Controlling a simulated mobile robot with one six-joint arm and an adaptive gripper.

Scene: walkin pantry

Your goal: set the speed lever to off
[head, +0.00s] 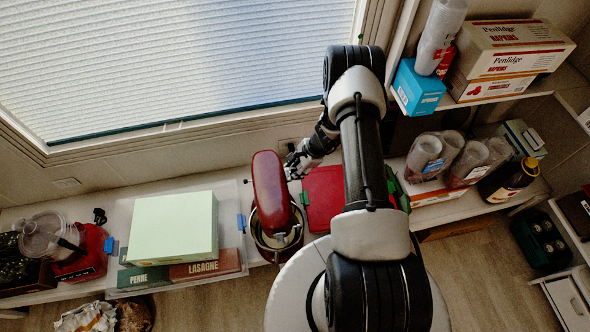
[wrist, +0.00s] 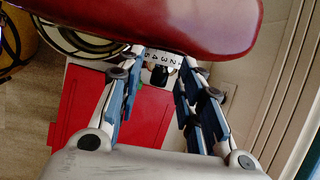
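A red stand mixer (head: 270,190) with a metal bowl (head: 278,240) stands on the counter under the window. Its red head (wrist: 190,18) fills the top of the wrist view. Below that head is a pale speed scale (wrist: 162,57) with printed numbers, and a small dark speed lever (wrist: 158,75) shows by it. The lever's exact setting is too small to tell. My gripper (wrist: 163,58) is open, its two fingers apart on either side of the scale and lever. In the head view my gripper (head: 296,166) is beside the mixer head's right side, near its back end.
A red box (head: 323,195) lies right of the mixer. Plastic cups (head: 425,155) and a dark bottle (head: 508,180) stand farther right. The window wall is close behind.

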